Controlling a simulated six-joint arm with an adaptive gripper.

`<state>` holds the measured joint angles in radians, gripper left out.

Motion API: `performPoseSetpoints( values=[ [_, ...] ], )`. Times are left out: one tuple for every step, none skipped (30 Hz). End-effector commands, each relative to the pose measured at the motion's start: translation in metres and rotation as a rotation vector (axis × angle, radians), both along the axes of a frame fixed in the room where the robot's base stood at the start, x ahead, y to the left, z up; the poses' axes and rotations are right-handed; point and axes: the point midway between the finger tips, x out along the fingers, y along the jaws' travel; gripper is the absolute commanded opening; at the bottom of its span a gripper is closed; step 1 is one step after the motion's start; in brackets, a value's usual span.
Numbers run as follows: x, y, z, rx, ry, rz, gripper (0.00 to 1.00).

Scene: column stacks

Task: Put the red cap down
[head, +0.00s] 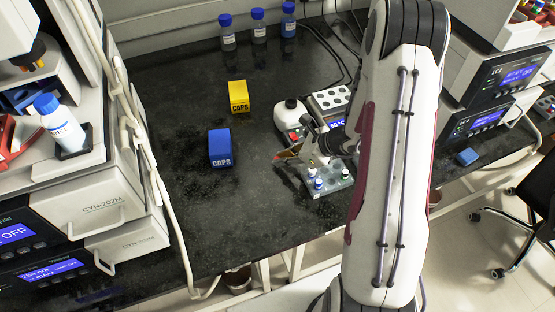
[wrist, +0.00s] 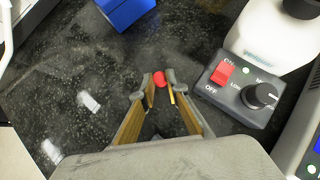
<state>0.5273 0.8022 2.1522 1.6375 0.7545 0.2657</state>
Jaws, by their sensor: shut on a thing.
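In the wrist view a small red cap (wrist: 160,79) sits between the fingertips of my gripper (wrist: 159,83). The gripper is shut on it. The cap is above dark, speckled bench; its height over the surface is hard to tell. In the head view my gripper (head: 284,156) is left of the small machine, and a speck of red shows near its tips. A blue CAPS box (head: 220,147) and a yellow CAPS box (head: 238,96) stand on the bench to the left of the gripper. Part of the blue box (wrist: 125,10) shows in the wrist view.
A white machine with a red switch and black knob (wrist: 245,90) is close to the gripper's right. A rack with several capped vials (head: 330,180) is just below the gripper in the head view. Bottles with blue caps (head: 258,27) stand at the back. The bench (head: 185,100) is clear around the boxes.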

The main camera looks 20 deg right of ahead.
Motion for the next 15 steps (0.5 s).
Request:
performPoseSetpoints(
  values=[
    [0.0000, 0.0000, 0.0000, 0.000, 0.000, 0.000, 0.07],
    [0.0000, 0.0000, 0.0000, 0.000, 0.000, 0.000, 0.07],
    [0.0000, 0.0000, 0.0000, 0.000, 0.000, 0.000, 0.07],
    [0.0001, 0.0001, 0.0001, 0.000, 0.000, 0.000, 0.07],
    [0.0000, 0.0000, 0.0001, 0.000, 0.000, 0.000, 0.07],
    [0.0000, 0.0000, 0.0003, 0.000, 0.000, 0.000, 0.07],
    [0.0001, 0.0001, 0.0005, 0.000, 0.000, 0.000, 0.07],
    [0.0001, 0.0000, 0.0009, 0.000, 0.000, 0.000, 0.07],
    [0.0001, 0.0000, 0.0016, 0.000, 0.000, 0.001, 0.07],
    [0.0001, -0.0001, 0.0023, 0.000, 0.000, 0.001, 0.07],
    [0.0002, -0.0001, 0.0032, 0.000, 0.000, 0.001, 0.07],
    [0.0002, 0.0000, 0.0045, 0.000, 0.000, 0.001, 0.07],
    [0.0002, 0.0000, 0.0058, 0.000, 0.000, 0.001, 0.07],
    [0.0003, -0.0001, 0.0072, -0.001, -0.001, -0.001, 0.07],
    [0.0004, -0.0002, 0.0096, 0.000, -0.001, -0.001, 0.07]
  ],
)
